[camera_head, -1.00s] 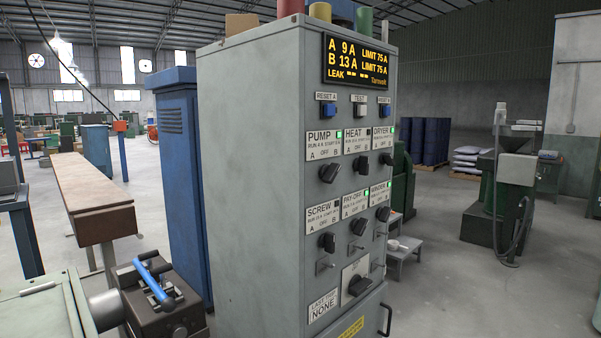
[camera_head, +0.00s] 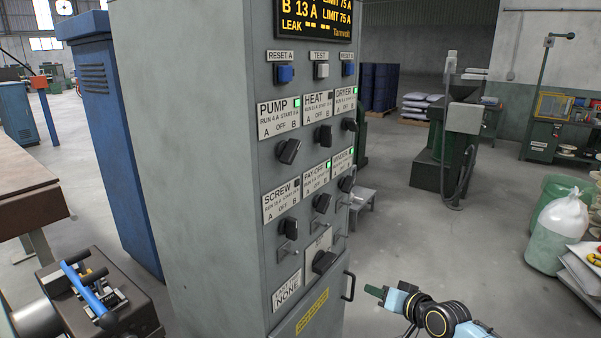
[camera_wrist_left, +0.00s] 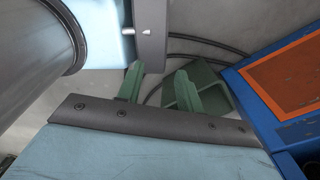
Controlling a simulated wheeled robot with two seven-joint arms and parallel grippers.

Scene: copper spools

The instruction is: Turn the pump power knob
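The grey control cabinet (camera_head: 200,150) stands in the middle of the head view, its labelled front facing right. The black pump knob (camera_head: 288,151) sits below the PUMP label (camera_head: 279,117), whose small lamp is lit green. The knob's bar is slanted, its upper end to the right, towards the B side. My right gripper (camera_head: 375,291) has green fingertips and is low, right of the cabinet's door handle, well apart from the knob. Its finger gap cannot be made out.
Other black knobs, such as the heat knob (camera_head: 323,135) and screw knob (camera_head: 288,228), sit close by. Blue and white buttons (camera_head: 321,71) are above. A door handle (camera_head: 349,286) sticks out below. A machine with a blue lever (camera_head: 92,291) stands at lower left.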

